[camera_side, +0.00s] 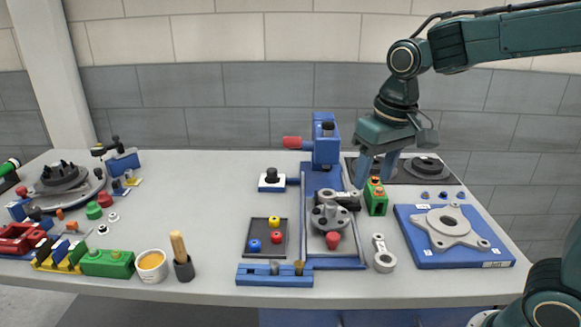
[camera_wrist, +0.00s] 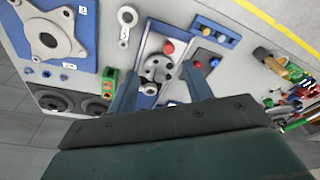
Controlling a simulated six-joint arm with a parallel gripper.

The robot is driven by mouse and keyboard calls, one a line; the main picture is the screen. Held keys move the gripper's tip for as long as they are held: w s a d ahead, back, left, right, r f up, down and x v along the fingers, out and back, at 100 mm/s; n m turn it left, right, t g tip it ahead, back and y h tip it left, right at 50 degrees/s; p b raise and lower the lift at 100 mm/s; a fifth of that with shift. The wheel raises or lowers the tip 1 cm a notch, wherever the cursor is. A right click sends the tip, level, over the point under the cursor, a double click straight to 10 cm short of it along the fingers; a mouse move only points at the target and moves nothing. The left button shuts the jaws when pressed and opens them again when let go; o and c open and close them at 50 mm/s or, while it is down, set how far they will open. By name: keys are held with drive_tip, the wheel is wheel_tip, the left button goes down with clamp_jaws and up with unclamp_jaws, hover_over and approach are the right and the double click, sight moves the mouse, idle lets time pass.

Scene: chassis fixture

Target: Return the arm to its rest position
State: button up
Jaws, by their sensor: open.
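My gripper (camera_side: 373,181) hangs from my arm with its fingers pointing down, above the table at the right of the blue fixture (camera_side: 308,200). In the side view its fingertips appear just above and behind a green block (camera_side: 377,206) with orange on it. In the wrist view my gripper (camera_wrist: 160,68) has its two fingers spread wide apart, with nothing held between them. The fixture's grey round part (camera_wrist: 157,68) shows beyond the gap. How high the fingertips are above the table is hard to tell.
A blue plate (camera_side: 462,262) bearing a grey flange (camera_side: 450,228) lies at the right. A dark tray (camera_side: 254,251) with coloured pegs is left of the fixture. The table (camera_side: 190,215) is clear further left, before clutter at the far left.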

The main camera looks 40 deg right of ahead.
drive_tip(key=s+d+n+t, duration=0.1)
drive_tip(key=s+n+t, duration=0.1)
drive_tip(key=s, duration=1.2)
drive_tip(key=shift+r+t, duration=0.15)
drive_tip(key=shift+t, duration=0.75)
idle(0.5)
